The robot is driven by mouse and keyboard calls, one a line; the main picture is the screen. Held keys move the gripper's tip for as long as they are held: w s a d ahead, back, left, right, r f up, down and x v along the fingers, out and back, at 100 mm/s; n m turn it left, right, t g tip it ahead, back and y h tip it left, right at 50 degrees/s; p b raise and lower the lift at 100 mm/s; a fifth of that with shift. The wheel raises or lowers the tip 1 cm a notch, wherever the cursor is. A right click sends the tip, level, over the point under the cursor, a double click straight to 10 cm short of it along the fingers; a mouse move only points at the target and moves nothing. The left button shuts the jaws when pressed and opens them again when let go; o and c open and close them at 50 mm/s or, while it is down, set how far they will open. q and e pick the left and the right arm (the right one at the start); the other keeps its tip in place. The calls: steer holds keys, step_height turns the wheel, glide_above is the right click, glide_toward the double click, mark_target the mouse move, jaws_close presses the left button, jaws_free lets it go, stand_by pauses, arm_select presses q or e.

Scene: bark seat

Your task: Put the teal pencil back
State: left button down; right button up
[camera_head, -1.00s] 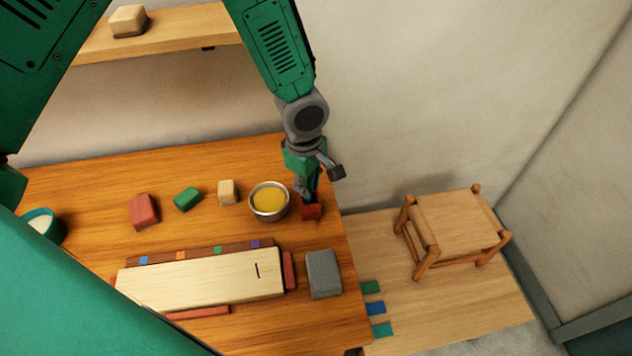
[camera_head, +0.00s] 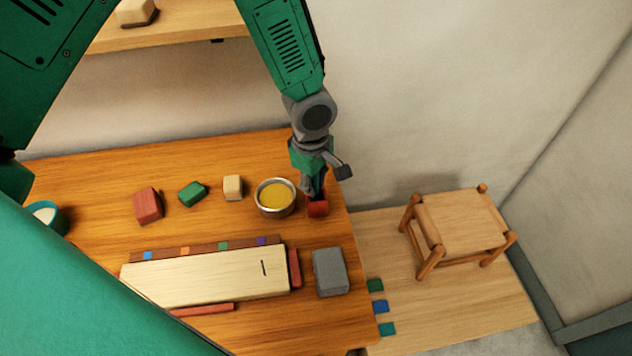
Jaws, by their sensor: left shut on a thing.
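My left gripper (camera_head: 314,191) is at the right end of the wooden table, just right of the bowl of yellow stuff. It points down and is shut, with a small red block (camera_head: 318,209) at its fingertips; the fingers partly cover that block. I cannot make out a teal pencil anywhere. Small teal or green pieces (camera_head: 387,329) lie at the left edge of the low wooden board, but their shape is flat and square. My right gripper is not in view.
The metal bowl (camera_head: 276,208) stands close to the gripper. Red (camera_head: 147,206), green (camera_head: 192,194) and beige (camera_head: 232,187) blocks, a pale plank (camera_head: 205,277) and a grey block (camera_head: 329,273) occupy the wooden table (camera_head: 85,200). A stool (camera_head: 462,226) stands at right.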

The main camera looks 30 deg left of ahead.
arm_select(q)
steer(key=shift+d+f, duration=0.25)
steer(key=shift+d, duration=0.2)
steer(key=c, duration=1.4)
jaws_free()
steer(key=shift+c, duration=0.2)
steer(key=shift+a, duration=0.2)
steer(key=shift+a, duration=0.1)
steer(key=shift+r, duration=0.15)
step_height(320, 180, up, 10)
steer(key=shift+s+r, duration=0.15)
steer(key=shift+r, duration=0.55)
steer(key=shift+a, duration=0.1)
